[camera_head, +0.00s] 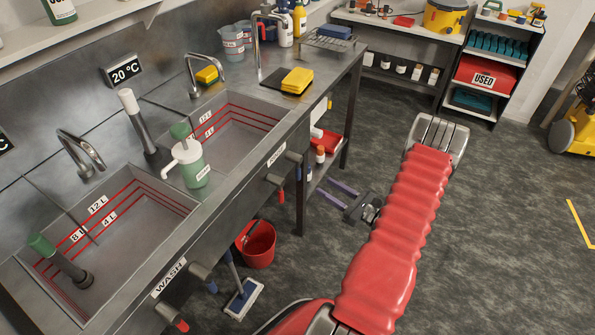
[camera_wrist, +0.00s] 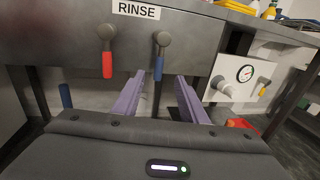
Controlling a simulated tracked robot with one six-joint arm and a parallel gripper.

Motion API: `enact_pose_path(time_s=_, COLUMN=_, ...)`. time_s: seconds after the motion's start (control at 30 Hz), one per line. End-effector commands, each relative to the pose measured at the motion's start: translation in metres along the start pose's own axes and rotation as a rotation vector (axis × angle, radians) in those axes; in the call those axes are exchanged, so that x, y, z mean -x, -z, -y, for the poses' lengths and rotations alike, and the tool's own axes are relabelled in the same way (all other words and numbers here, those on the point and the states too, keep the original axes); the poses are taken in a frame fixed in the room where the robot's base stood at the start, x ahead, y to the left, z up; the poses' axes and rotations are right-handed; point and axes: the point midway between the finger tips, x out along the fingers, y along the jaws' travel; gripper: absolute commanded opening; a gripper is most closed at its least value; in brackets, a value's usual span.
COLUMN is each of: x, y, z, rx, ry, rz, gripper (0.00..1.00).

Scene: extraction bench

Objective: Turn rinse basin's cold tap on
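The rinse basin (camera_head: 235,135) is the farther sink in the head view. Its front panel carries a RINSE label (camera_wrist: 138,9) and two taps with hanging handles. The cold tap's blue handle (camera_wrist: 158,69) points straight down in the wrist view, and the red-handled tap (camera_wrist: 107,65) is left of it. My gripper (camera_wrist: 159,76) is open and empty, with one purple finger on each side of the blue handle's line. In the head view my gripper (camera_head: 322,186) is just in front of the bench, and its tips look short of the handle.
A gauge panel (camera_wrist: 240,80) with a yellow-handled valve is right of the cold tap. A red bucket (camera_head: 257,245) and a mop (camera_head: 243,297) stand below the bench. The wash basin (camera_head: 130,225) is nearer. Open floor lies right of my arm.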

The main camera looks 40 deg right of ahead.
Motion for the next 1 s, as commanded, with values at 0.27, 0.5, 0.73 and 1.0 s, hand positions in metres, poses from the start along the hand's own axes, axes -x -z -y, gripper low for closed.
enact_pose_path(time_s=0.27, x=-0.011, y=0.0, z=-0.001, rx=0.001, ry=-0.005, rz=-0.001, gripper=0.39)
enact_pose_path(time_s=0.5, x=-0.041, y=0.0, z=-0.002, rx=0.0, ry=-0.007, rz=-0.001, gripper=0.39)
enact_pose_path(time_s=0.73, x=-0.075, y=0.0, z=-0.002, rx=0.002, ry=-0.007, rz=-0.002, gripper=0.39)
enact_pose_path(time_s=1.0, x=-0.115, y=0.0, z=-0.003, rx=0.001, ry=-0.006, rz=-0.001, gripper=0.39)
